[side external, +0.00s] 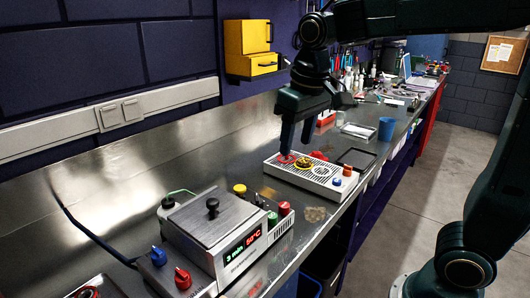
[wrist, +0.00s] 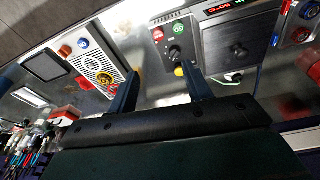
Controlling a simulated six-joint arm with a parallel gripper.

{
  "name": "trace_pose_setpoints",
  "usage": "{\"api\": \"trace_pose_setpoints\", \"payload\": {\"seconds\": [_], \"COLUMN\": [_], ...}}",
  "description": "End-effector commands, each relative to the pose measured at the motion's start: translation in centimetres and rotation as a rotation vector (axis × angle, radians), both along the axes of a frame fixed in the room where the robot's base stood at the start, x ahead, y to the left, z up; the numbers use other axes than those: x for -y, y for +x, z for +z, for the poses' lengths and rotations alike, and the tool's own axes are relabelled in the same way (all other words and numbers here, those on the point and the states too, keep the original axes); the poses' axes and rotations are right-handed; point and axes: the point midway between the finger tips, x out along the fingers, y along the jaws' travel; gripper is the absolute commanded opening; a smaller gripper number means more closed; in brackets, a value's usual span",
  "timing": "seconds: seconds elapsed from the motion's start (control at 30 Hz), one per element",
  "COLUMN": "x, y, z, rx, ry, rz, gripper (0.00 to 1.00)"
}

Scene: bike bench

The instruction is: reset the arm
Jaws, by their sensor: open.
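My gripper (side external: 297,138) hangs with its fingers downward over the steel bench, in the side view just above the left end of a white slotted panel (side external: 330,181). Its fingers are apart with nothing between them. In the wrist view my gripper (wrist: 158,74) points between the white panel (wrist: 97,62) on the left and a small control box with a black lever (wrist: 175,54) on the right. The panel carries a red part (side external: 287,158), a yellow part (side external: 304,163), and orange and blue knobs. The exact height of the fingertips is unclear.
A metal box with a black-knobbed lid and lit display (side external: 243,248) stands at the front. Blue and red knobs (side external: 182,278) sit beside it. A blue cup (side external: 386,129) and a dark tray (side external: 356,158) lie beyond the panel. Yellow bins (side external: 248,45) hang on the wall.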

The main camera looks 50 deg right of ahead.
Motion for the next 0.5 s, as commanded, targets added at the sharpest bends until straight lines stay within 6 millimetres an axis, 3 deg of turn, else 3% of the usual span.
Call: {"api": "trace_pose_setpoints", "payload": {"seconds": [0.27,0.5], "x": [0.7,1.0], "y": [-5.5,-9.9], "z": [0.2,-0.8], "rx": [0.103,0.189], "ry": [0.004,0.006], "rz": [0.038,0.071], "gripper": [0.5,0.5]}}
